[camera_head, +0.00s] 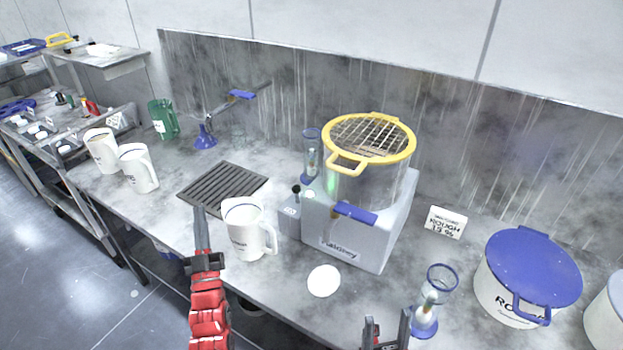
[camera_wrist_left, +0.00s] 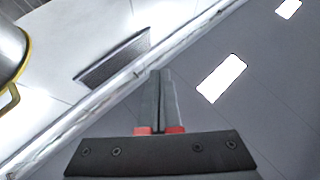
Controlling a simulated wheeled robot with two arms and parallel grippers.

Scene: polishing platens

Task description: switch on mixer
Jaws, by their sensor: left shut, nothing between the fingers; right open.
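The mixer is a grey block (camera_head: 345,238) on the bench with a clear vessel on top, covered by a yellow-rimmed mesh lid (camera_head: 370,137). A small grey control box (camera_head: 290,215) with a black-tipped lever (camera_head: 296,190) stands at its left side, and a green glow shows in the vessel near it. A blue tap-like handle (camera_head: 355,213) is on the mixer's front. My left gripper (camera_head: 199,212) is shut and empty at the bench's front edge, left of the mixer; its closed fingers (camera_wrist_left: 158,75) also show in the left wrist view. My right gripper (camera_head: 387,328) is open and empty at the bottom.
A white jug (camera_head: 243,232) stands between my left gripper and the control box. A dark drain grate (camera_head: 222,185) lies behind it. A white disc (camera_head: 323,281), a blue-rimmed glass (camera_head: 430,302) and a blue-lidded tub (camera_head: 527,272) are to the right.

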